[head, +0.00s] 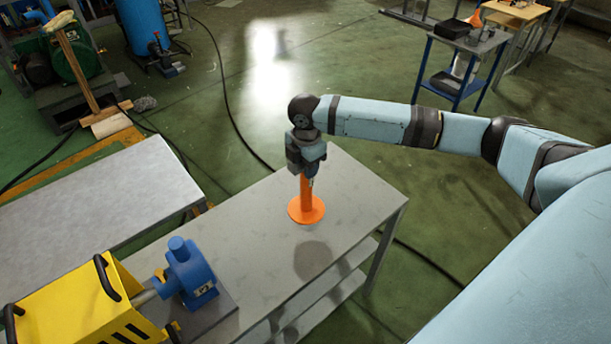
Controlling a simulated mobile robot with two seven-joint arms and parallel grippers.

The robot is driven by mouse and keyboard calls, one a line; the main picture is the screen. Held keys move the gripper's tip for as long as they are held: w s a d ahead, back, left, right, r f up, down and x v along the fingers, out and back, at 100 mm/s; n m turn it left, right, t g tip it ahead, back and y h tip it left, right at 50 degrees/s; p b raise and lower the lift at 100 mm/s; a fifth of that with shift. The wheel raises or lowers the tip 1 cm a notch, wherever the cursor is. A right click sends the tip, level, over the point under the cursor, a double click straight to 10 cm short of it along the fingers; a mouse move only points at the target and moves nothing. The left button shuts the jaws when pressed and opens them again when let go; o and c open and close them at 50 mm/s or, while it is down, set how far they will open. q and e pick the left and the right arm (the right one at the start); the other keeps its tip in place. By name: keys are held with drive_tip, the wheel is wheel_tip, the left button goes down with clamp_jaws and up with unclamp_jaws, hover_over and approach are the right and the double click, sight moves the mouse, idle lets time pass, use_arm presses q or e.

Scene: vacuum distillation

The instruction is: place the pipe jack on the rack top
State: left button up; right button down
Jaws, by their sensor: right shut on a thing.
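The orange pipe jack (306,209) is upright, with a round disc base and a thin post. My right gripper (308,178) is shut on the upper part of its post, and the fingers hide the jack's top end. The jack shows over the far part of the grey rack top (245,226). A dark round shadow lies on the rack top, apart from the disc and nearer the front, so the jack appears held above the surface. The height of the gap is hard to tell. My left gripper is not in view.
A blue pump (187,272) and yellow machine (82,305) stand at the near left. A separate grey table (95,215) is at the left. The rack top around the jack is clear. Lower shelves (325,285) show under its right edge. A blue cart (463,62) stands farther back.

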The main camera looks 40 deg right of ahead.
sight(306, 191)
drive_tip(key=shift+f, duration=2)
drive_tip(key=c, duration=0.7)
unclamp_jaws()
drive_tip(key=shift+f, duration=0.1)
drive_tip(key=shift+c, duration=0.2)
